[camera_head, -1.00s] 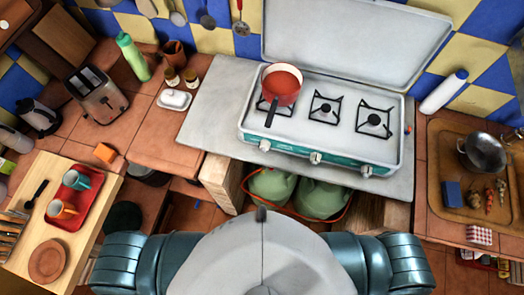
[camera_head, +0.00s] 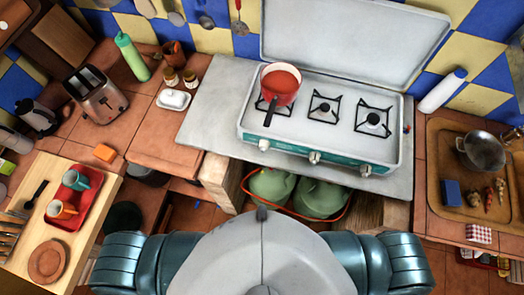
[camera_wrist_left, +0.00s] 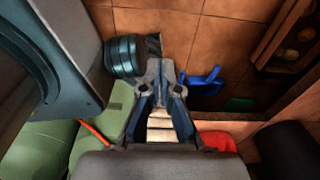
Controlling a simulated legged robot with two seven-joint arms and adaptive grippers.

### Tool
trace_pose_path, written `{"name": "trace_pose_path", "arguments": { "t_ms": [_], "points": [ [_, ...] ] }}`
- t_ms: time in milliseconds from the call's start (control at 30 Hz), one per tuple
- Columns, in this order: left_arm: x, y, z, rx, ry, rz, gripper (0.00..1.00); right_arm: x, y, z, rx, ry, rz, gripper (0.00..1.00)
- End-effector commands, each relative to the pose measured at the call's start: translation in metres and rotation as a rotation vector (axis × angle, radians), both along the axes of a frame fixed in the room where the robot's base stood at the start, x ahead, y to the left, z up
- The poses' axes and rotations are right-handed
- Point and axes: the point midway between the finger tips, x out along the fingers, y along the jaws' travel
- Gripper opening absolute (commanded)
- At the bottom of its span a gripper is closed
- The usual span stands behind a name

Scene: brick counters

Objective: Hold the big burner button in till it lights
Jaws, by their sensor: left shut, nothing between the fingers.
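The white camping stove (camera_head: 325,115) stands on the grey slab with its lid raised. Three white knobs line its teal front: left (camera_head: 264,145), middle (camera_head: 315,157) and right (camera_head: 365,170). A small red spot shows at the stove's right side. No flame is visible at any burner. A red saucepan (camera_head: 281,84) sits on the left burner; the middle (camera_head: 323,108) and right (camera_head: 374,120) burners are bare. My left gripper (camera_wrist_left: 161,80) shows only in the left wrist view, shut and empty, over the tiled floor, away from the stove. My right gripper is in no view.
Green gas bottles (camera_head: 320,199) with an orange-red hose stand under the slab (camera_head: 215,110). A wooden board with a red tray (camera_head: 70,222) is at left. A pan (camera_head: 482,152) sits at right. In the left wrist view, a blue object (camera_wrist_left: 203,80) lies beyond the fingers.

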Motion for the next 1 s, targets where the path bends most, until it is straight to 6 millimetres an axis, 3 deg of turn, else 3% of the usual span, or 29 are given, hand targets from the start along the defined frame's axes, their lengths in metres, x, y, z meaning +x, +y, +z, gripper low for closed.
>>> {"name": "trace_pose_path", "arguments": {
  "t_ms": [833, 1000],
  "points": [
    [-0.001, 0.004, 0.000, 0.004, -0.001, -0.001, 0.00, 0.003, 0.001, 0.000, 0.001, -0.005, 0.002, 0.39],
    [0.026, -0.008, -0.001, -0.020, -0.071, -0.020, 0.00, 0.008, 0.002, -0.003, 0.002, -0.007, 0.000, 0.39]
  ]
}}
